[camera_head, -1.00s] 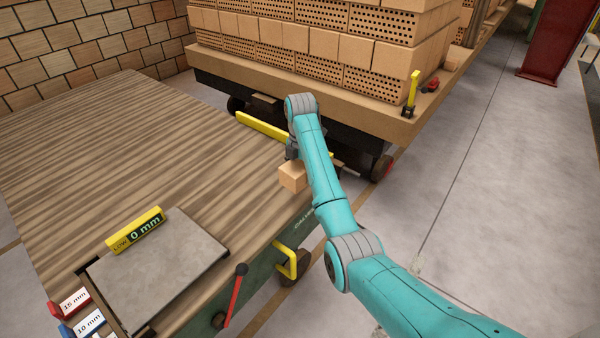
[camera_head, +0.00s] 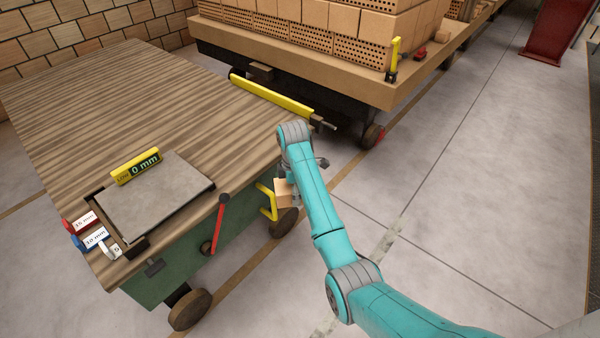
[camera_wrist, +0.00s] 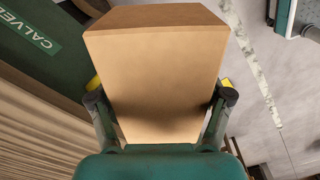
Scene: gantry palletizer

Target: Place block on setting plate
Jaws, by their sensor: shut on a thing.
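My gripper (camera_wrist: 160,105) is shut on a tan block (camera_wrist: 155,60), with one finger on each side of it in the wrist view. In the head view the block (camera_head: 284,192) is partly hidden behind my arm, by the right edge of the wood-topped cart. The grey setting plate (camera_head: 155,198) is set in the cart's front end, left of my gripper. It is bare. A yellow sign reading "LOW 0 mm" (camera_head: 136,167) stands at its back edge.
Red, blue and white tags (camera_head: 90,235) sit left of the plate. A brick-laden trolley (camera_head: 330,65) stands behind. Open floor (camera_head: 460,200) lies to the right.

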